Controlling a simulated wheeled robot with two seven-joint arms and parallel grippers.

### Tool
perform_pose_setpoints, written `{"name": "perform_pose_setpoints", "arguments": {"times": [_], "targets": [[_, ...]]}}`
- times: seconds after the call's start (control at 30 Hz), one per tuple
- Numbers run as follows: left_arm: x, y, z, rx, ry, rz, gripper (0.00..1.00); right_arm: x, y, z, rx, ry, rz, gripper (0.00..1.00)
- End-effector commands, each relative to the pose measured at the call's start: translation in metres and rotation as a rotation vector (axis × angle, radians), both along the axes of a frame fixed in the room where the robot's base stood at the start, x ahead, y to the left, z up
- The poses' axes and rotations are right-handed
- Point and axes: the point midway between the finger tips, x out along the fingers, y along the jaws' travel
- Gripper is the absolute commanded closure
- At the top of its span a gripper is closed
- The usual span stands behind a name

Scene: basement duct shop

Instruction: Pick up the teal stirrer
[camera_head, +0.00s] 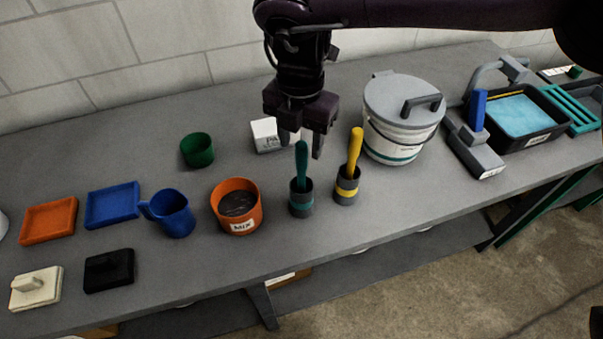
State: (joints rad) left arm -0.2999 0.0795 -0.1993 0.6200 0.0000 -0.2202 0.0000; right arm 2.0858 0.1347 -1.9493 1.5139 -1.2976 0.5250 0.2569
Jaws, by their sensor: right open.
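The teal stirrer (301,162) stands upright in a dark grey holder with a teal band (301,202) near the middle of the bench. My right gripper (301,150) points down from above, its fingers open and apart. In the picture the stirrer's top shows between the two fingers, in front of them. I cannot tell whether they touch it. A yellow stirrer (354,155) stands in a similar holder with a yellow band (346,188) just to the right. My left gripper is not in view.
An orange MIX pot (237,206) and blue jug (171,213) stand left of the holders. A green cup (197,150) and white labelled box (267,136) are behind. A lidded white bucket (395,145) stands close on the right.

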Motion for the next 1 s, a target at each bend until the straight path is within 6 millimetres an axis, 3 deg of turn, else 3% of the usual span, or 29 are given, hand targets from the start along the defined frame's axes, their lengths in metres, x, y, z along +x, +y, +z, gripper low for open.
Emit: {"name": "perform_pose_setpoints", "arguments": {"times": [0.1, 0.23, 0.53, 0.9, 1.0], "targets": [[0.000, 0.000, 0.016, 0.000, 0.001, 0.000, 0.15, 0.000, -0.003, -0.015, -0.001, 0.004, 0.002, 0.53], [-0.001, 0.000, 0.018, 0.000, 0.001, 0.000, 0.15, 0.001, -0.002, -0.033, -0.001, 0.002, 0.001, 0.53], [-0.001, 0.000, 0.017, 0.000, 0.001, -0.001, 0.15, 0.001, -0.002, -0.040, 0.000, 0.001, 0.002, 0.53], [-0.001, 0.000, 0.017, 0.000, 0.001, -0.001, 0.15, 0.001, -0.002, -0.039, 0.000, 0.000, 0.002, 1.00], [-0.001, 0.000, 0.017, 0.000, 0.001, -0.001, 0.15, 0.001, -0.002, -0.039, 0.000, 0.000, 0.002, 1.00]]}}
